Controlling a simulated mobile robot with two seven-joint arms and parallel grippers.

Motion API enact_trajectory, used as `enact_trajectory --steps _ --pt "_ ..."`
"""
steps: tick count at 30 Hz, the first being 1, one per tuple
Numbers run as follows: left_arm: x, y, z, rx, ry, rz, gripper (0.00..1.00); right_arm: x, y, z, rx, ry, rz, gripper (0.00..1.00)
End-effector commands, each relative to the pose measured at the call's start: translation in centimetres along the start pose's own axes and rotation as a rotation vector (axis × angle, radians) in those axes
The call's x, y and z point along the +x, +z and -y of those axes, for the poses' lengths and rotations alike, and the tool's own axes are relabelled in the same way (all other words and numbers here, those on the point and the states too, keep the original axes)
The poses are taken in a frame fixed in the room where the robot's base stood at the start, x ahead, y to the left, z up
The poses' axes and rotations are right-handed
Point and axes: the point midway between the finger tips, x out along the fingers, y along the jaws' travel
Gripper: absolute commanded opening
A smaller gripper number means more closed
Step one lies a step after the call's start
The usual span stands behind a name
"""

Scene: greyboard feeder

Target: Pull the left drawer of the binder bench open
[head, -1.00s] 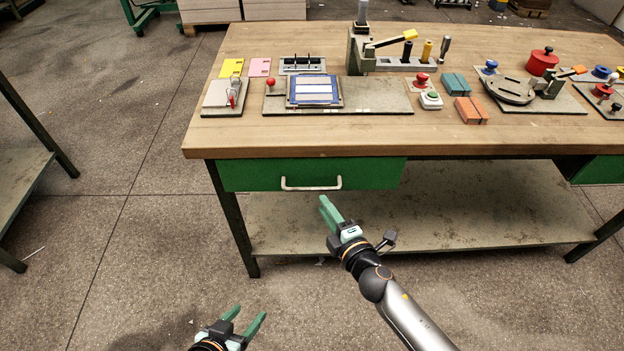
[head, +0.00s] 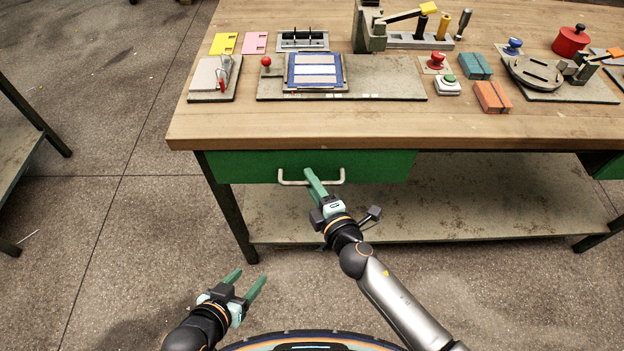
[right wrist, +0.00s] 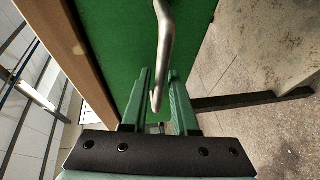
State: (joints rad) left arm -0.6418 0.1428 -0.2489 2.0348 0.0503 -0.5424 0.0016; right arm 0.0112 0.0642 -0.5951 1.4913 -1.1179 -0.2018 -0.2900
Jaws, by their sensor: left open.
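The left drawer (head: 385,166) of the binder bench is a green front under the tabletop at its left end, flush and closed. Its pale metal bar handle (head: 332,183) shows in the head view and as a grey bar in the right wrist view (right wrist: 165,40). My right gripper (head: 308,172) is at the middle of the handle; in the right wrist view its green fingers (right wrist: 160,75) stand apart with the bar between or just ahead of them. Contact is not clear. My left gripper (head: 251,274) is open and empty, low over the floor left of the right arm.
The wooden benchtop (head: 300,125) overhangs the drawer and carries fixtures, a blue-framed panel (head: 314,72) and blocks. A lower shelf (head: 500,205) lies beneath. A bench leg (head: 233,215) stands left of the drawer. The floor (head: 110,240) in front and left is clear.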

Motion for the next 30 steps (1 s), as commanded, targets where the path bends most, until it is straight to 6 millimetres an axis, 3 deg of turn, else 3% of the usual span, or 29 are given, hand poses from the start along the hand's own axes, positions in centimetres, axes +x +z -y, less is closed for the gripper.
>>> enact_trajectory --steps 1,9,30 --pt "0.00 0.03 0.02 0.000 0.000 0.001 0.59 0.00 -0.01 0.00 0.000 0.000 0.000 0.27" --pt "0.05 0.19 0.05 0.000 -0.001 0.004 0.59 0.00 0.01 0.01 0.000 0.000 0.000 0.00" --pt "0.16 0.20 0.10 0.002 -0.001 0.004 0.59 0.03 0.06 -0.02 0.000 0.000 0.001 0.00"
